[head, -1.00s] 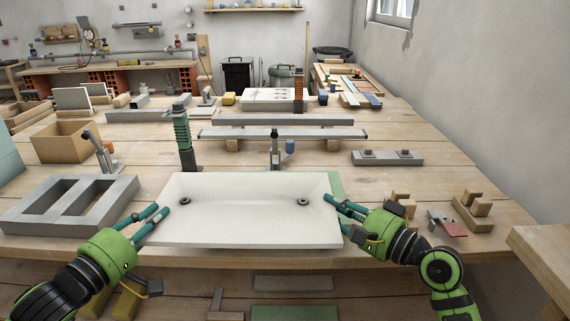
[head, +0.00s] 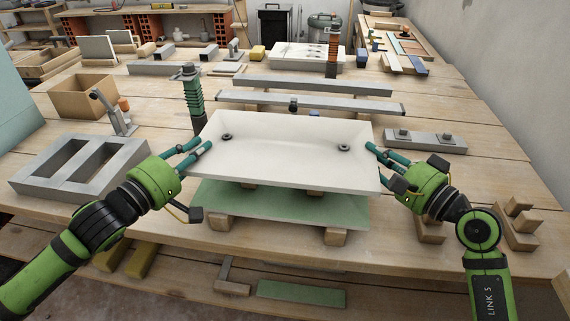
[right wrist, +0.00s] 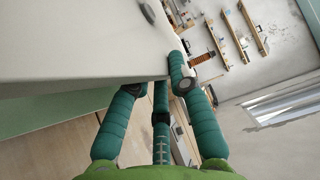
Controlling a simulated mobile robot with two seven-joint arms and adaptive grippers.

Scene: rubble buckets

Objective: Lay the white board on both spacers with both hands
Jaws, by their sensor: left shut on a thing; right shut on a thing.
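The white board (head: 275,165) is a shallow rectangular panel with two dark round fittings on top. It is above a green board (head: 285,205) on the bench, roughly level. Small parts of two wooden spacers, the left one (head: 248,187) and the right one (head: 312,192), show between the boards; their tops are hidden, so I cannot tell whether the white board touches them. My left gripper (head: 204,147) is shut on the white board's left edge. My right gripper (head: 374,152) is shut on its right edge; the right wrist view shows the white board (right wrist: 80,40) at the fingers.
Wooden blocks (head: 335,237) support the green board. A green ribbed post (head: 193,100) stands close behind the left corner. A grey two-opening block (head: 80,165) lies left. Metal bars (head: 310,104) lie behind. Wooden blocks (head: 518,225) stand right of my right arm.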

